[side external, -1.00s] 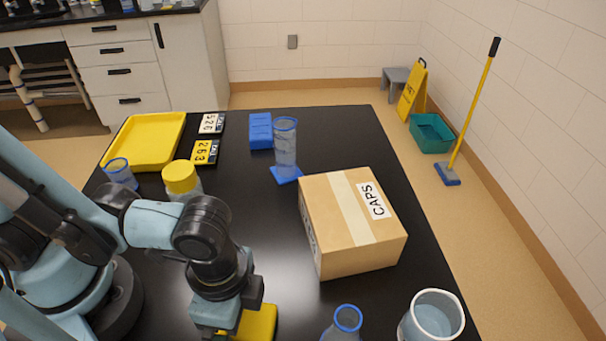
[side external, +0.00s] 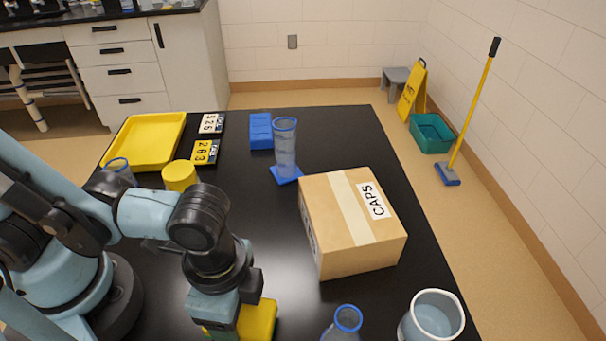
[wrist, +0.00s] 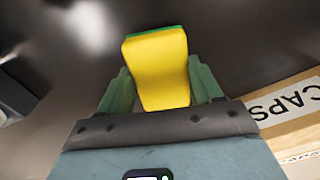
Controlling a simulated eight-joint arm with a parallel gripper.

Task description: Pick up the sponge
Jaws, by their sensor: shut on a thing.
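The sponge (side external: 258,319) is yellow with a green layer and shows at the bottom of the side external view, partly hidden behind my gripper. In the wrist view the sponge (wrist: 158,68) sits between the two green fingers of my gripper (wrist: 160,88). The fingers are shut on its sides. The green layer shows along its far edge. Whether the sponge touches the table cannot be told.
A cardboard box (side external: 352,222) marked CAPS stands right of my gripper. A bottle with a blue rim (side external: 346,322) and a clear beaker (side external: 432,317) stand near the front. A tall cylinder (side external: 285,150), a yellow tray (side external: 150,140) and a yellow-capped jar (side external: 180,175) stand farther back.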

